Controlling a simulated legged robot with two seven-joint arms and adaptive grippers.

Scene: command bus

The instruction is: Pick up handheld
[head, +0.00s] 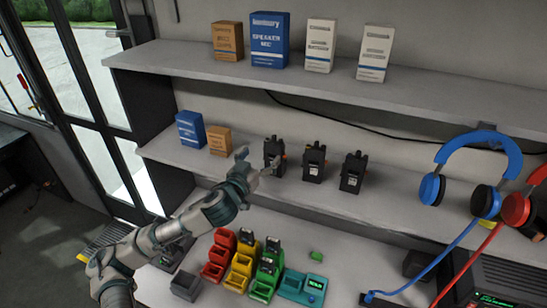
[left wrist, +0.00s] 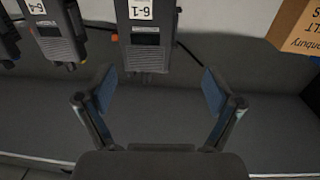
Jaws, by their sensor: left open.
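Three black handheld radios stand upright in a row on the lower shelf in the head view: a left one (head: 273,152), a middle one (head: 314,162) and a right one (head: 353,172). My left gripper (head: 258,166) is at the left radio, in front of it. In the left wrist view the open left gripper (left wrist: 158,95) has its two blue-padded fingers apart. A radio labelled 6-1 (left wrist: 148,35) lies just beyond the fingertips, not between them. A second radio (left wrist: 58,35) is beside it. My right gripper is not in view.
An orange-brown box (head: 218,140) and a blue box (head: 190,129) stand left of the radios. Boxes line the upper shelf (head: 200,57). Coloured chargers (head: 243,262) sit on the counter below. Blue headphones (head: 480,150) hang at right.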

